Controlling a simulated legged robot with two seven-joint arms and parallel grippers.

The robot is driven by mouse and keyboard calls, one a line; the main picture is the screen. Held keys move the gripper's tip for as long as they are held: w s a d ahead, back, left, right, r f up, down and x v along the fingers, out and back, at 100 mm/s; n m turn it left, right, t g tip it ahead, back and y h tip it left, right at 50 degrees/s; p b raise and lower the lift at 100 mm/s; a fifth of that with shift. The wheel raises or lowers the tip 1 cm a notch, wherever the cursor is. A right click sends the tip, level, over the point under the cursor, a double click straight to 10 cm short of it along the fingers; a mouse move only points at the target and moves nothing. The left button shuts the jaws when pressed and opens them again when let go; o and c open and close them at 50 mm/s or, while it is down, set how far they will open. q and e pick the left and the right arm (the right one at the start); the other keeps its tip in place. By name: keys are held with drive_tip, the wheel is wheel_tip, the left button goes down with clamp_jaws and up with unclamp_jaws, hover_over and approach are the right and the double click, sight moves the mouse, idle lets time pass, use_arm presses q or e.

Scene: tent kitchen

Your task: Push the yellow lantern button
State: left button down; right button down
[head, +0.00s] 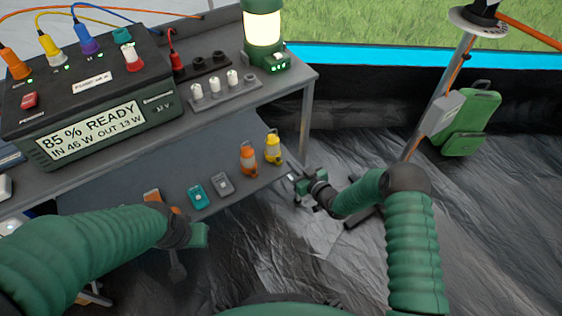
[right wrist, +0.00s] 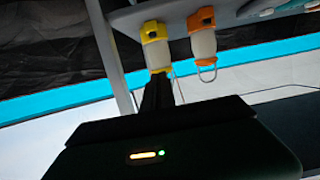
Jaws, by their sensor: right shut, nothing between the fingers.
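The small yellow lantern (head: 272,148) stands upright at the right end of the lower shelf, next to an orange lantern (head: 248,160). The right wrist view is inverted and shows the yellow lantern (right wrist: 154,45) straight ahead of my dark fingers, with the orange lantern (right wrist: 203,40) to its right. My right gripper (head: 297,180) is shut and empty, just right of and in front of the shelf end. The fingertips overlap the yellow lantern in the wrist view; I cannot tell whether they touch. Its button cannot be made out. My left gripper (head: 178,262) is low at the shelf's front, its fingers unclear.
The lower shelf (head: 225,145) also holds a teal device (head: 198,197) and a grey one (head: 222,184). Above, the table carries a power station (head: 95,115) with cables, and a large lit green lantern (head: 264,30). A table leg (head: 306,120) stands near the yellow lantern. A stand pole (head: 440,90) rises at right.

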sight(276, 155)
drive_tip(key=b+x, duration=0.1)
drive_tip(key=x, duration=0.1)
drive_tip(key=b+x, duration=0.2)
drive_tip(key=x, duration=0.1)
drive_tip(key=b+x, duration=0.1)
drive_tip(key=x, duration=0.1)
drive_tip(key=shift+w+a+f, duration=0.15)
drive_tip(key=shift+w+f, duration=0.05)
drive_tip(key=shift+f, duration=0.3)
drive_tip(key=shift+w+a+f+b, duration=0.1)
drive_tip(key=shift+w+f+b, duration=0.1)
drive_tip(key=shift+f+b, duration=0.45)
drive_tip(key=shift+w+a+f+b, duration=0.1)
drive_tip(key=shift+w+f+b, duration=0.05)
drive_tip(key=shift+f+b, duration=0.75)
drive_tip(key=shift+f, duration=0.2)
